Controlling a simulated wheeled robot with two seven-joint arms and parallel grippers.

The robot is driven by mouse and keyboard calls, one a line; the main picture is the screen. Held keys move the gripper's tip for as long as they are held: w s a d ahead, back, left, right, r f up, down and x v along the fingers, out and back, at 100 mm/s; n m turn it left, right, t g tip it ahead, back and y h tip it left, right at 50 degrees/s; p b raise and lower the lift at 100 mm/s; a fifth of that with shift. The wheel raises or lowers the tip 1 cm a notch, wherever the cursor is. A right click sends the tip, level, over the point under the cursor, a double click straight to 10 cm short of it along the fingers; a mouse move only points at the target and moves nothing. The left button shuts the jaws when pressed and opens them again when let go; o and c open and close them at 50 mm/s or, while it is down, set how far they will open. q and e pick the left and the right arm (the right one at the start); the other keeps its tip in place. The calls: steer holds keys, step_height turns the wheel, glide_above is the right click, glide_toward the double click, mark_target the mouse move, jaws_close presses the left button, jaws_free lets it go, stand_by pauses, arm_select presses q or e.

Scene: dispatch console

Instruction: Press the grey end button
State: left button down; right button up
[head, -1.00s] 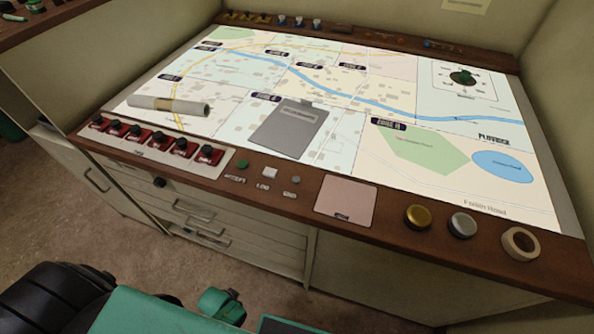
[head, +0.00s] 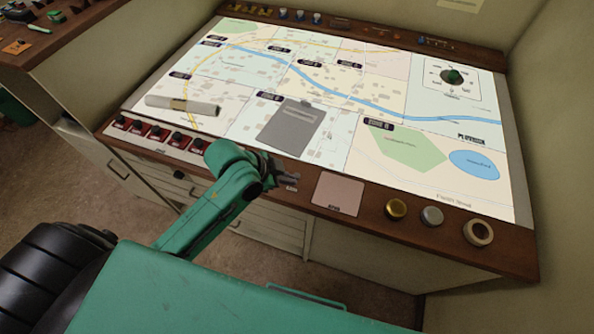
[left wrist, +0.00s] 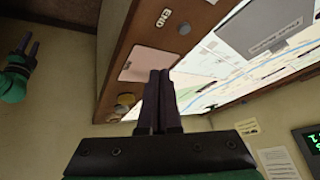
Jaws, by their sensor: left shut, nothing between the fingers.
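The grey end button is a small round button on the wooden console edge, beside its END label. It shows in the left wrist view (left wrist: 185,28), beyond and apart from my fingertips. In the head view my left gripper (head: 291,178) is over the button's spot and hides it, with the label just below. In the left wrist view my left gripper (left wrist: 158,73) is shut and empty, its fingers together over the edge of the pink panel. My right gripper (left wrist: 28,48) shows at the far left of that view, its two fingers apart and empty.
A pink panel (head: 338,194), a gold button (head: 396,209), a silver button (head: 432,216) and a tape roll (head: 478,232) lie to the right. Red switches (head: 157,133) line the left. A clipboard (head: 291,130) and a rolled paper (head: 183,106) lie on the map.

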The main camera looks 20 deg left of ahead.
arm_select(q)
steer(key=w+d+m+h, duration=0.1)
steer(key=w+m, duration=0.2)
steer(key=m, duration=0.1)
steer(key=r+m+h, duration=0.2)
steer(key=m, duration=0.2)
glide_above(297, 176)
steer(key=a, duration=0.1)
step_height(297, 176, down, 9)
steer(key=b, duration=0.7)
steer(key=shift+s+a, duration=0.1)
steer(key=shift+f, duration=0.15)
stand_by(0.9)
steer(key=shift+f+b, duration=0.4)
steer(key=shift+b, duration=0.05)
steer(key=shift+f+b, duration=0.35)
steer(key=shift+f, duration=0.05)
stand_by(0.4)
steer(key=shift+r+p, duration=0.7)
steer(key=shift+r, duration=0.1)
